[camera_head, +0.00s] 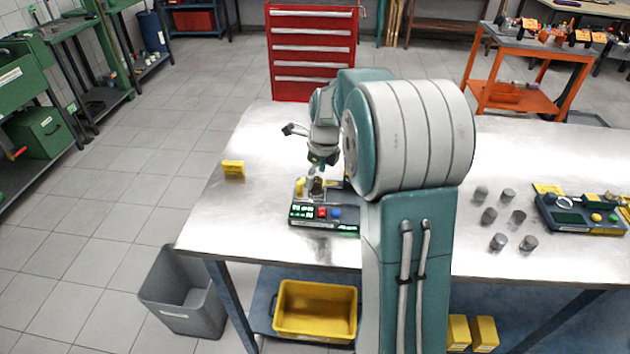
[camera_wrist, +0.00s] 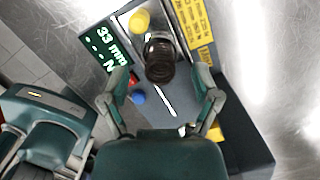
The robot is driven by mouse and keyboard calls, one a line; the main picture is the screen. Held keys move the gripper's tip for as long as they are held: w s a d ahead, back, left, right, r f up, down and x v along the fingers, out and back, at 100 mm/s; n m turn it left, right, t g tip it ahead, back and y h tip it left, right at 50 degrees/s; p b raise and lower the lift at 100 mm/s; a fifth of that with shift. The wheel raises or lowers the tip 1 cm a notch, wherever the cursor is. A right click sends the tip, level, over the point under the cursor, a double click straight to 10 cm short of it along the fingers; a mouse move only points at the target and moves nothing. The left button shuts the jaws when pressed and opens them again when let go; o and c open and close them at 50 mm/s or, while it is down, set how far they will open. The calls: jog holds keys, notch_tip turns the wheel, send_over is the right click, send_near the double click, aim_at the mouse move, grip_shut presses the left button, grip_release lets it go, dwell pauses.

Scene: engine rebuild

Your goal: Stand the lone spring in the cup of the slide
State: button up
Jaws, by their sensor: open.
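My gripper (camera_head: 318,172) points down over a small bench device (camera_head: 325,225) with a lit display, a red button and a blue button. In the wrist view the fingers of my gripper (camera_wrist: 161,76) are apart. A dark, round, upright piece (camera_wrist: 160,60) lies between and slightly beyond the fingertips, with no clear contact. It looks like a coil or cup seen from above; I cannot tell whether it is the spring, the slide's cup, or both. The device's display (camera_wrist: 105,47) reads 33 mm. A yellow knob (camera_wrist: 139,20) is beside the dark piece.
Several grey cylinders (camera_head: 489,215) stand on the right of the metal table (camera_head: 250,215). A second device (camera_head: 580,215) is at the far right. A yellow block (camera_head: 233,168) lies at the left. A yellow printed plate (camera_wrist: 193,22) borders the device. The table's left side is mostly clear.

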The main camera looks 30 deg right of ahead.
notch_tip(320, 180, up, 9)
jog(key=s, duration=0.1)
jog(key=shift+d+r, duration=0.2)
jog(key=shift+d, duration=0.2)
jog(key=shift+s, duration=0.1)
jog(key=s+a+n+t, duration=0.1)
jog(key=s+a+n, duration=0.4)
jog(key=s+n, duration=0.3)
jog(key=s+a+r+n+t, duration=0.1)
jog(key=s+a+n, duration=0.4)
jog(key=s+n, duration=0.3)
jog(key=s+a+n+t, duration=0.2)
jog(key=s+a+n, duration=0.3)
jog(key=n, duration=0.8)
jog(key=s, duration=0.3)
jog(key=shift+s+a+r+h, duration=0.2)
jog(key=shift+r+h, duration=0.15)
jog(key=shift+h, duration=0.05)
